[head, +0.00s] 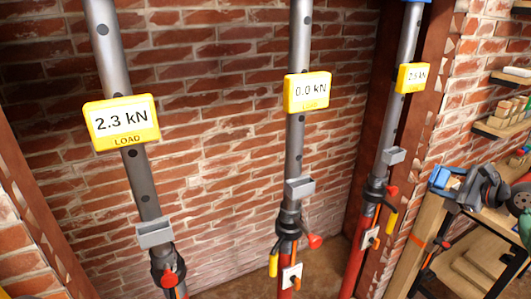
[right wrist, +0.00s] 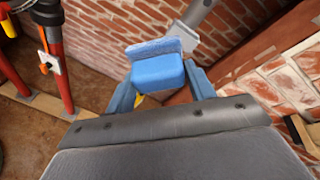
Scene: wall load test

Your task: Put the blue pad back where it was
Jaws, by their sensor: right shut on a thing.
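My right gripper (head: 456,184) comes in from the right in the head view. It is shut on the blue pad (right wrist: 158,72), which sits between its two fingers in the right wrist view. The pad has a thick block and a thinner raised plate behind it. In the head view the pad (head: 439,177) is small, to the right of the right prop (head: 402,60) and apart from that prop's grey bracket (head: 393,156). The bracket shows behind the pad in the wrist view (right wrist: 186,38), partly hidden. My left gripper is out of view.
The left prop (head: 140,185) reads 2.3 kN and the middle prop (head: 295,145) reads 0.0 kN. The right display (head: 413,77) seems to read 2.5 kN. A wooden bench (head: 425,225) and shelves (head: 500,130) stand at the right. A brick wall (head: 220,120) stands behind.

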